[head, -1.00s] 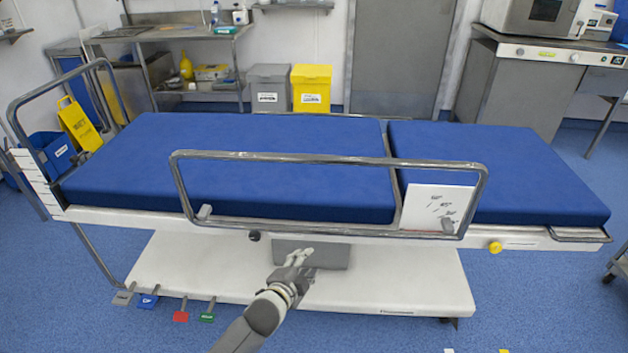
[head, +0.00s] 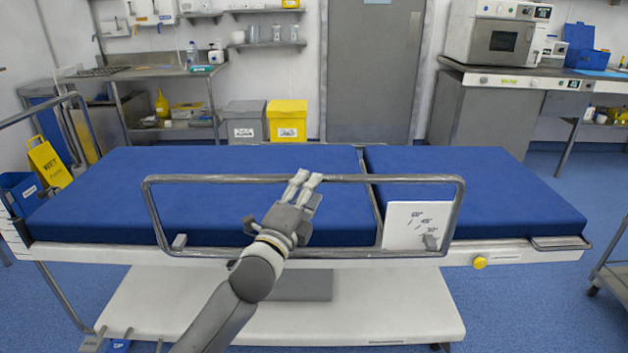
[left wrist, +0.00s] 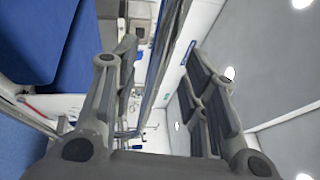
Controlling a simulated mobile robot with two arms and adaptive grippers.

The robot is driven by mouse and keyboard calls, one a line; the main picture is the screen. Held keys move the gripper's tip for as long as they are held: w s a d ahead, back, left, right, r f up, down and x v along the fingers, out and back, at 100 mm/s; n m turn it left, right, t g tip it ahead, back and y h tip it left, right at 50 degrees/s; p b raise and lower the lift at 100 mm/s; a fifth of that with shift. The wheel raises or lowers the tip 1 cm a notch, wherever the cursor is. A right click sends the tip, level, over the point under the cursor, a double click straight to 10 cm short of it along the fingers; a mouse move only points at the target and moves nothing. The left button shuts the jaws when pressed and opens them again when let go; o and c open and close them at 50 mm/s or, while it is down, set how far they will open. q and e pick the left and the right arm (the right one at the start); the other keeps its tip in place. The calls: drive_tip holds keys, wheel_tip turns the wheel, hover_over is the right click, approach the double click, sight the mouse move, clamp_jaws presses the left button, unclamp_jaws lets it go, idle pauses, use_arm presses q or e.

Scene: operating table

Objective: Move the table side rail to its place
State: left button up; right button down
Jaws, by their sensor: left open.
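The table side rail (head: 220,180) is a metal loop standing upright along the near side of the operating table (head: 510,254) with blue padding. My left gripper (head: 305,178) is at the middle of the rail's top bar, its fingertips overlapping the bar in the head view. It is open. In the left wrist view the rail bar (left wrist: 167,55) runs lengthwise between the spread fingers of the left gripper (left wrist: 162,75); I cannot tell whether it touches them. My right gripper is not in view.
A white card (head: 405,222) is behind the rail's right part. A yellow knob (head: 480,263) sits on the table's side. A cart (head: 610,270) stands at the right edge. Blue floor is open at the front right.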

use_arm(q)
drive_tip(key=shift+x, duration=2.2)
drive_tip(key=shift+c, duration=0.2)
clamp_jaws()
